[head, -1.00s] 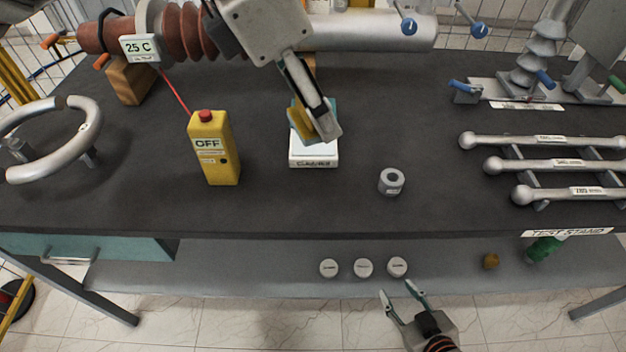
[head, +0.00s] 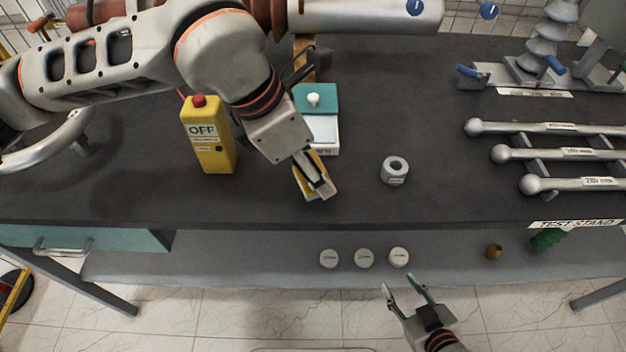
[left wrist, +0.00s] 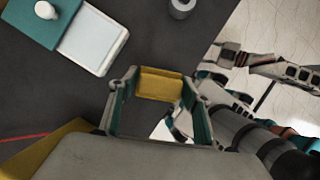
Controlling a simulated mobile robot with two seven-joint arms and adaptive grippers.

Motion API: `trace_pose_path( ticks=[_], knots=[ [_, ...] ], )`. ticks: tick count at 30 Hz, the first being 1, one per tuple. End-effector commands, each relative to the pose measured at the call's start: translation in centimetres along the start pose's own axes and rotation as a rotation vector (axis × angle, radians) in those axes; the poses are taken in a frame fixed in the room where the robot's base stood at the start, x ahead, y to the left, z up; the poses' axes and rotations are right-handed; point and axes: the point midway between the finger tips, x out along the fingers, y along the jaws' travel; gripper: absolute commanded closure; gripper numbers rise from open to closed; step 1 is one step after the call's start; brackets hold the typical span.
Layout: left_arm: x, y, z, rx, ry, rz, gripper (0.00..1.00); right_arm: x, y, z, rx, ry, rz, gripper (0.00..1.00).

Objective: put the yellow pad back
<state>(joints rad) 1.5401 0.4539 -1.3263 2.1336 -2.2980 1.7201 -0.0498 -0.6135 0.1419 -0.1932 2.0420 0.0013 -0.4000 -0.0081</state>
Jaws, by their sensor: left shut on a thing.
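The yellow pad (head: 301,184) is held between the fingers of my left gripper (head: 320,186), in front of the white tray (head: 326,133) on the dark bench. The left wrist view also shows the pad (left wrist: 160,84) between the two fingers. I cannot tell whether it touches the bench top. The white tray looks empty where it shows; a teal lid with a white knob (head: 315,100) is at its back. Part of the tray is hidden by my left arm. My right gripper (head: 403,284) is open and empty in front of the lower shelf.
A yellow OFF box (head: 209,148) with a red button stands left of my left wrist. A grey ring (head: 394,171) sits to the right. Several rods (head: 555,155) lie at the right. White discs (head: 364,258) rest on the lower shelf.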

Motion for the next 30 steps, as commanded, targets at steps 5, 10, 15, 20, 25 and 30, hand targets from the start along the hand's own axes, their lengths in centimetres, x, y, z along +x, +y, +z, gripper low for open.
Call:
trace_pose_path(
  ticks=[5, 10, 15, 20, 25, 30],
  knots=[
    [1.5, -0.1, -0.7, -0.001, 0.003, -0.003, 0.72, 0.0, -0.1, 0.5, 0.000, -0.008, -0.002, 0.60],
    [3.7, 0.0, -1.6, -0.001, 0.002, -0.003, 0.72, 0.0, -0.3, 1.2, -0.002, -0.019, -0.004, 0.60],
    [3.9, 0.0, -1.7, 0.000, 0.000, 0.000, 0.72, 0.0, -0.3, 1.1, -0.003, -0.017, -0.003, 0.60],
    [4.0, 0.0, -1.7, 0.000, 0.000, 0.000, 0.72, 0.0, -0.3, 1.0, -0.003, -0.015, -0.003, 0.60],
    [4.1, 0.0, -1.8, 0.000, 0.001, 0.000, 0.35, 0.0, -0.3, 1.0, -0.003, -0.015, -0.003, 0.60],
    [4.1, 0.0, -1.8, 0.000, 0.001, 0.000, 0.35, 0.0, -0.3, 1.0, -0.002, -0.014, -0.003, 0.60]
  ],
)
